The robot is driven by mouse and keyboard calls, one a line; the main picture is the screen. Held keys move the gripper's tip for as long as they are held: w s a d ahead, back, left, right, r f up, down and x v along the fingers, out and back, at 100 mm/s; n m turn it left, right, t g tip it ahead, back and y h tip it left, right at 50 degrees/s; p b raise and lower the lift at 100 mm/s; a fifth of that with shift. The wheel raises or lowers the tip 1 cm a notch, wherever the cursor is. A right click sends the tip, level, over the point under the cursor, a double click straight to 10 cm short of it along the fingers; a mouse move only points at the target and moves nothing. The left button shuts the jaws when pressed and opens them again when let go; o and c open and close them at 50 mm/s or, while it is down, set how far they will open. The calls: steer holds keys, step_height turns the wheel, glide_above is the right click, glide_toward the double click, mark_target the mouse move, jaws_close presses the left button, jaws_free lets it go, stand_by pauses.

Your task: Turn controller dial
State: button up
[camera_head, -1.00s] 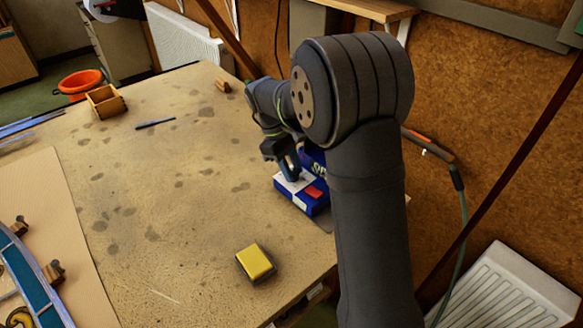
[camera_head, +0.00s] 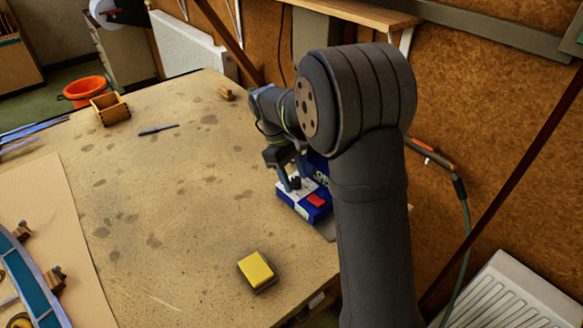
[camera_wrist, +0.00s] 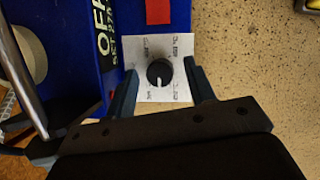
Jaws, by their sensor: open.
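The controller (camera_head: 311,212) is a blue box with a red switch (camera_head: 316,200) and a white label plate, near the right edge of the table. In the wrist view the black dial (camera_wrist: 159,73), with a white pointer mark, sits in the middle of the white plate (camera_wrist: 148,49). My gripper (camera_wrist: 163,85) is open, with one finger on each side of the dial and a gap showing around it. In the head view my gripper (camera_head: 291,180) is over the controller.
A yellow sponge (camera_head: 257,270) lies at the table's front. A wooden box (camera_head: 110,110), a dark pen (camera_head: 158,130) and a small wood block (camera_head: 226,93) lie farther back. The middle of the table is clear.

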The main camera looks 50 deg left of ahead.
steer(key=v, duration=1.7)
steer(key=shift+r, duration=0.15)
steer(key=r+m+g+y, duration=0.1)
steer(key=r+m+y, duration=0.1)
steer(key=m+y, duration=0.2)
glide_above(296, 179)
step_height(296, 179, down, 18)
steer(key=shift+r, duration=0.15)
steer(key=shift+m, duration=0.3)
steer(key=c, duration=1)
